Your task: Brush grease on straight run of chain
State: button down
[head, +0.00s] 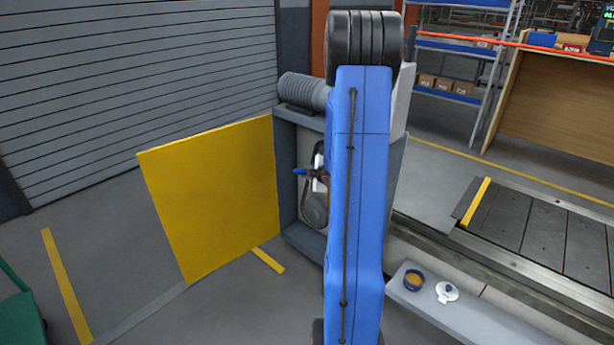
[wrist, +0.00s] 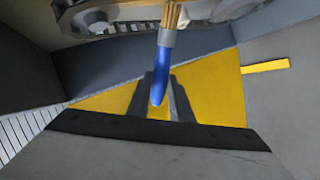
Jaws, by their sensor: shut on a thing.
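My gripper (wrist: 160,98) is shut on the blue handle of a brush (wrist: 163,68). The brush's tan bristles point to the top of the wrist view, where they overlap the chain (wrist: 128,12). I cannot tell whether they touch it. A grey sprocket (wrist: 90,18) shows at the upper left there. In the head view, my blue arm hides most of the gripper and part of the open drive housing (head: 286,155). The brush's blue handle (head: 303,171) shows left of the arm, and a lower sprocket (head: 314,210) shows inside the housing. A grease tin (head: 413,281) stands open on the ledge at the lower right.
The yellow door (head: 212,200) stands swung open left of the housing. A white lid (head: 447,292) lies beside the tin on the grey ledge (head: 480,322). The slat conveyor (head: 540,232) runs along the right. The floor at the lower left is mostly clear.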

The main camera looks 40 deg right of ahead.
notch_tip(320, 180, up, 7)
jog(key=shift+f, duration=0.15)
dwell(0.7)
jog(key=shift+f, duration=0.1)
jog(key=shift+f, duration=1.8)
jog(key=shift+f, duration=0.1)
notch_tip(320, 180, down, 18)
jog(key=shift+r, duration=0.2)
dwell(1.3)
notch_tip(320, 180, down, 10)
jog(key=shift+f, duration=0.25)
dwell(1.3)
